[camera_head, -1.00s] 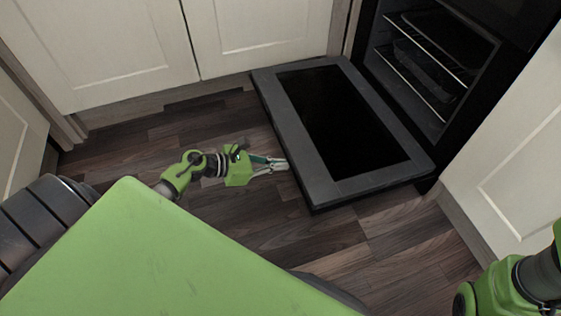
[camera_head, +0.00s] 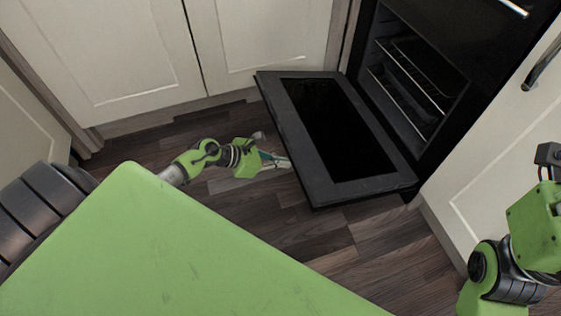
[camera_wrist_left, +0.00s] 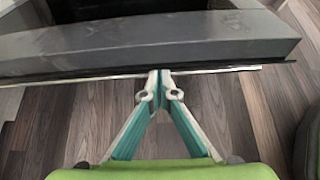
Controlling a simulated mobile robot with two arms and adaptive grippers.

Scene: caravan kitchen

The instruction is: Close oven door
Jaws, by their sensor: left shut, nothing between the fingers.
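The oven door (camera_head: 317,183) is open and hangs low over the floor, tilted with its free edge a little raised. The oven (camera_head: 420,85) behind it is open and shows wire racks. My left gripper (camera_head: 289,163) is shut and empty at the door's free edge. In the left wrist view, the left fingertips (camera_wrist_left: 159,74) meet at the outer edge of the door (camera_wrist_left: 150,52) and seem to touch it. My right arm shows at the lower right; a dark part at its top may be the right gripper (camera_head: 548,154), whose fingers I cannot make out.
Cream cabinets (camera_head: 105,55) stand at the back left, and another cabinet (camera_head: 500,150) with a dark handle (camera_head: 543,63) stands right of the oven. Wooden floor (camera_head: 290,235) is clear in front of the door. My green base fills the lower left.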

